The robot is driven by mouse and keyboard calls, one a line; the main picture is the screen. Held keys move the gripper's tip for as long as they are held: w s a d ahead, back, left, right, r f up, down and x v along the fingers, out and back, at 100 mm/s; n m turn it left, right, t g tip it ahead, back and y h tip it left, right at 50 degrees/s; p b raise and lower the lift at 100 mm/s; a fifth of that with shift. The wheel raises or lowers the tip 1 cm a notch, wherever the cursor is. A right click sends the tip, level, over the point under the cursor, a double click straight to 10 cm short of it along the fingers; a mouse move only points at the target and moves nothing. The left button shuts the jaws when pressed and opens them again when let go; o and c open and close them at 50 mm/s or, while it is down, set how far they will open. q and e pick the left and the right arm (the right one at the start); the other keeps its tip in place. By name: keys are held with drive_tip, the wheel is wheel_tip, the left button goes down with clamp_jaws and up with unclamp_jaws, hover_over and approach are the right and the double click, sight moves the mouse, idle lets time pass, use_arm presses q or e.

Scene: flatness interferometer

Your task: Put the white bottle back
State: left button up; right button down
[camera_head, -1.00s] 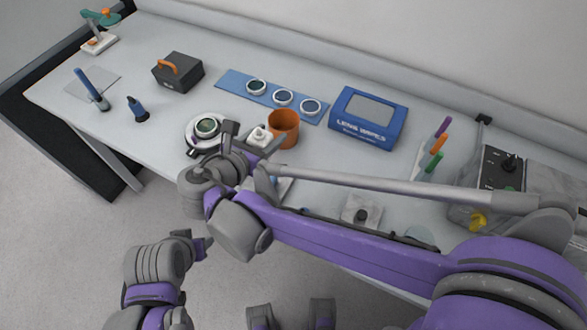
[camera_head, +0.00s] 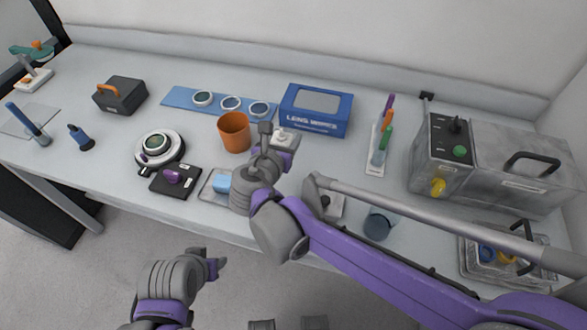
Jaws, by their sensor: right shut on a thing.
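The white bottle (camera_head: 285,137) is between the fingers of my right gripper (camera_head: 279,143), in front of the blue lens wipes box and right of the orange cup. Its top shows; its lower part is hidden by the gripper, so I cannot tell whether it touches the bench. My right gripper is shut on it. My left gripper (camera_head: 216,264) is low in the picture, off the front edge of the bench and away from the bottle; its opening is unclear.
The orange cup (camera_head: 234,132) stands close left of the bottle, the lens wipes box (camera_head: 316,124) close behind. A pen tray (camera_head: 375,168) and grey machine (camera_head: 440,160) stand right. A round stage (camera_head: 160,149) and black pad (camera_head: 175,181) lie left.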

wheel_tip(320, 180, down, 4)
drive_tip(key=shift+w+a, duration=0.1)
drive_tip(key=shift+f+b, duration=0.55)
drive_tip(key=shift+f, duration=1.3)
drive_tip(key=shift+f, duration=0.15)
drive_tip(key=shift+c, duration=1)
unclamp_jaws()
drive_tip(key=shift+r, duration=0.3)
drive_tip(key=v, duration=1.2)
drive_tip(key=shift+f+p, duration=0.1)
drive_tip(key=shift+p, duration=0.3)
